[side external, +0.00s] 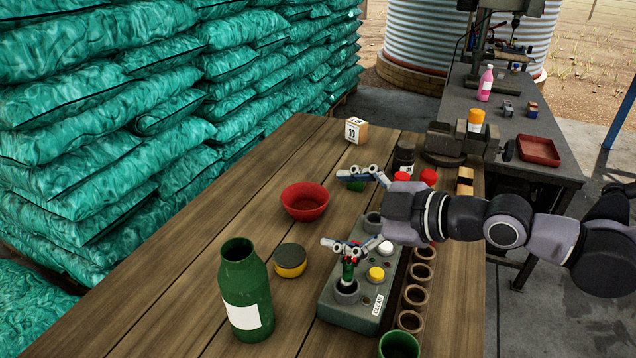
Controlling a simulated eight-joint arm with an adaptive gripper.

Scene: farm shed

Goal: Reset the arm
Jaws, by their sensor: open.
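My gripper (333,208) is above the wooden table (190,275), right of centre in the side external view. Its two fingers are spread wide apart, and I see nothing held between them. The near finger is over a grey-green box (348,314) with sockets and coloured knobs. A small green piece with a red top (347,271) stands in a near socket of that box, just below the near finger; I cannot tell if they touch. The far finger is near a small green object (356,185), which it partly hides. My arm reaches in from the right.
A red bowl (304,205), a yellow jar with a dark lid (290,262) and a green bottle (246,290) stand left of the box. Brown cups (411,322) line its right side. A white numbered cube (356,131) is farther back. The table's left side is clear.

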